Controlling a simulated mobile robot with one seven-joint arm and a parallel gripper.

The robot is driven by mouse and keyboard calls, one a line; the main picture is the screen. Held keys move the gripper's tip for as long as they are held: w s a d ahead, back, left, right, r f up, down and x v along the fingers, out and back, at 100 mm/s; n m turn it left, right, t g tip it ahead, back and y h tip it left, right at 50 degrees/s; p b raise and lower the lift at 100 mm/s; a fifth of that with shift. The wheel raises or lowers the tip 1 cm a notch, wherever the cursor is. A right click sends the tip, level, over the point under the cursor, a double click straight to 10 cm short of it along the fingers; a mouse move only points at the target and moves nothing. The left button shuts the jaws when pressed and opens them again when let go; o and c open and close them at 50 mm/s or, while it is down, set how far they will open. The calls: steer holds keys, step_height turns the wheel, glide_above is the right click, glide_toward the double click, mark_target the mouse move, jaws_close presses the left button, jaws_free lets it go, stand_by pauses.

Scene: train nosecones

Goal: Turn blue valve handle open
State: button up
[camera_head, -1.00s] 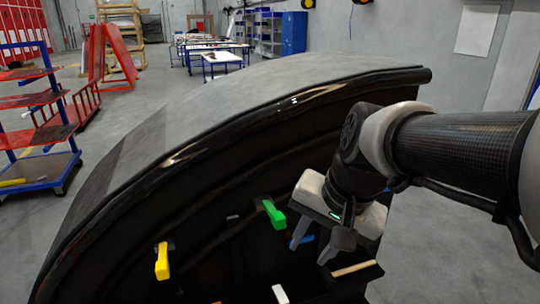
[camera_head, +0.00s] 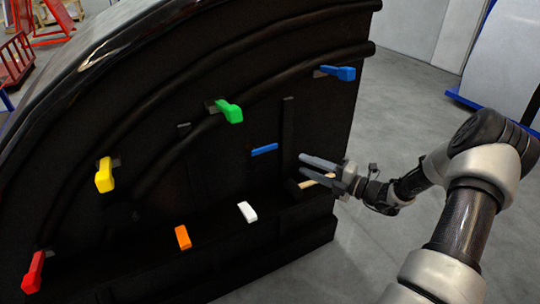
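The blue valve handle (camera_head: 338,73) is at the upper right of the dark curved nosecone panel (camera_head: 215,165). It lies roughly level, with its blue grip pointing right from a dark stub. A smaller flat blue piece (camera_head: 264,149) is lower down, left of my gripper. My gripper (camera_head: 303,164) is below the blue handle, clear of it, and points left. Its two grey fingers are apart with a gap between them, and I see nothing held.
Other handles on the panel are green (camera_head: 231,112), yellow (camera_head: 104,176) and red (camera_head: 34,273). Orange (camera_head: 182,237) and white (camera_head: 247,212) pieces are lower down. A dark ledge runs along the panel's bottom. Open grey floor (camera_head: 400,110) lies to the right.

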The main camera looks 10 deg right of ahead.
mark_target(271, 148)
steer(key=shift+m+t+h, duration=0.3)
steer(key=shift+m+t, duration=0.3)
steer(key=shift+m, duration=0.1)
steer(key=b+x, duration=0.1)
steer(key=x, duration=0.4)
steer(key=b+x, duration=0.1)
steer(key=x, duration=0.5)
steer(key=d+f+x, duration=0.1)
steer(key=x, duration=0.4)
steer(key=shift+w+a+f+b, duration=0.1)
steer(key=shift+w+a+b, duration=0.25)
steer(key=shift+w, duration=0.35)
jaws_close()
